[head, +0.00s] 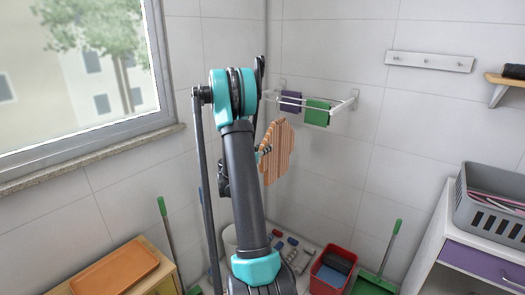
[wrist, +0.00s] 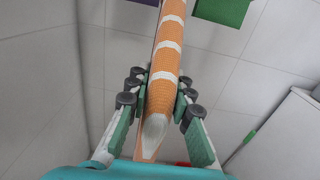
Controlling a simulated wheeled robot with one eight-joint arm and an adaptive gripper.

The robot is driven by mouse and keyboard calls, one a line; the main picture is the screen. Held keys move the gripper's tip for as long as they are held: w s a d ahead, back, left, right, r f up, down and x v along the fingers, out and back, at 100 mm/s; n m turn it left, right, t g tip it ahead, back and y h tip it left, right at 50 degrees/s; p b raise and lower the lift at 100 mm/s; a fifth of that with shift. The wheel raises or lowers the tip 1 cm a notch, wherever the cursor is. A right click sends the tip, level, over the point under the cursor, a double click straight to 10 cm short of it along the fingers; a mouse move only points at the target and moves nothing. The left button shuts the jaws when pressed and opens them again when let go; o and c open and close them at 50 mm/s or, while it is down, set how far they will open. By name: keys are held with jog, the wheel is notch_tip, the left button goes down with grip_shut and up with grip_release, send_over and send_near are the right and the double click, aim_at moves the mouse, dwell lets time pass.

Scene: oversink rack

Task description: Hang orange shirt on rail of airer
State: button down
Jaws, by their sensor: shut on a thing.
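The orange shirt (head: 276,152) with pale stripes hangs from my gripper (head: 262,153), to the left of and below the airer in the head view. In the wrist view the shirt (wrist: 162,75) lies folded between the two fingers of my gripper (wrist: 158,95), which are shut on it. The airer (head: 338,103) is a white wall-mounted frame with rails. A purple cloth (head: 290,101) and a green cloth (head: 317,112) hang on it.
A window is at the left, above a wooden cabinet with an orange tray (head: 115,272). A hook board (head: 430,62) is on the right wall. A grey basket (head: 490,200) stands on a white cabinet. A red bucket (head: 328,275) and a green dustpan (head: 375,283) are on the floor.

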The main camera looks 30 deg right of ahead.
jog(key=shift+x, duration=2.45)
jog(key=shift+d+f, duration=0.1)
jog(key=shift+f, duration=1.3)
jog(key=c, duration=1.3)
grip_release()
jog(key=shift+o, duration=0.2)
jog(key=v, duration=1.2)
